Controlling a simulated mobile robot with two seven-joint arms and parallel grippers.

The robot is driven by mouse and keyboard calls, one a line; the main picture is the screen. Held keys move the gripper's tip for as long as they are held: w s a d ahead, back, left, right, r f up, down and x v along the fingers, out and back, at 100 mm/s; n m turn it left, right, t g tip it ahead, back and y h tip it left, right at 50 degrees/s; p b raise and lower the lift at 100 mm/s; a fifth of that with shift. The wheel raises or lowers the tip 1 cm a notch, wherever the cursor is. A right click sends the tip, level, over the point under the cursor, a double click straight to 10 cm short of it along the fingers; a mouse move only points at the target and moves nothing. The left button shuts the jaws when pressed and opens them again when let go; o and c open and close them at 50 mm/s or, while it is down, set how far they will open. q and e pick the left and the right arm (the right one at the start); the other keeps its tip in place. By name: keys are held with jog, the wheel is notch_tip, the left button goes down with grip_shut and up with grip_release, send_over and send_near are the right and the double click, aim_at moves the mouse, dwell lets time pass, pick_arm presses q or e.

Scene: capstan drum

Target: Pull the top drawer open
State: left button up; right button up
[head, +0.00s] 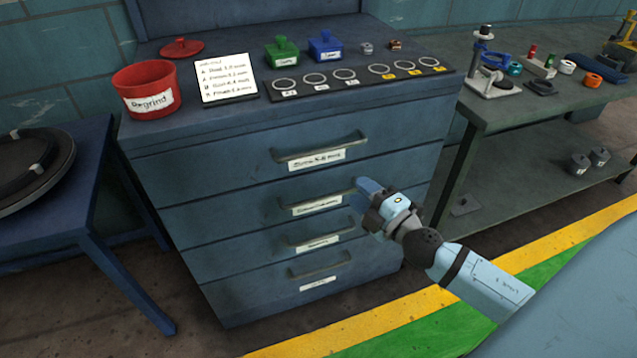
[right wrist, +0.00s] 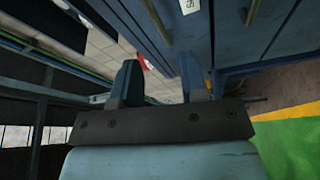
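The blue drawer cabinet (head: 230,235) stands in the middle of the head view with a column of drawers. The top drawer (head: 220,165) is shut; its long bar handle (head: 318,148) runs above a white label. My right gripper (head: 364,192) is in front of the cabinet, below and to the right of that handle, apart from it. In the right wrist view its two fingers (right wrist: 158,78) are spread with nothing held between them. Drawer fronts and bar handles (right wrist: 157,25) show beyond the fingers; I cannot tell which drawers. My left gripper is not in view.
On the cabinet top are a red bin (head: 148,92), a note card (head: 226,78), green (head: 282,52) and blue (head: 325,45) blocks and a strip of rings (head: 345,77). A blue table (head: 95,185) stands left, a cluttered bench (head: 530,105) right.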

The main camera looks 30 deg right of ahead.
jog(key=f+n+t+b, duration=0.1)
jog(key=n+b, duration=0.2)
jog(key=n+y+p, duration=0.1)
jog(key=p, duration=0.1)
send_near(318, 151)
jog(key=x, duration=0.3)
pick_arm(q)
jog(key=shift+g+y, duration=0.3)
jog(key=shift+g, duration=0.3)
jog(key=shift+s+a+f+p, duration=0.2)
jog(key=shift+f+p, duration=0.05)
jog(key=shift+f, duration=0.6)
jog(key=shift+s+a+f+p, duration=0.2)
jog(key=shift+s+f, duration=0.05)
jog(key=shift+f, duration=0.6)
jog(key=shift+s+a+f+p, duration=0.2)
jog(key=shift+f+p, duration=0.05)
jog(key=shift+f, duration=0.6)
pick_arm(e)
jog(key=shift+d+f+x, duration=0.1)
jog(key=shift+x, duration=1.75)
jog(key=shift+d+f+x, duration=0.15)
jog(key=shift+x, duration=1.75)
grip_shut()
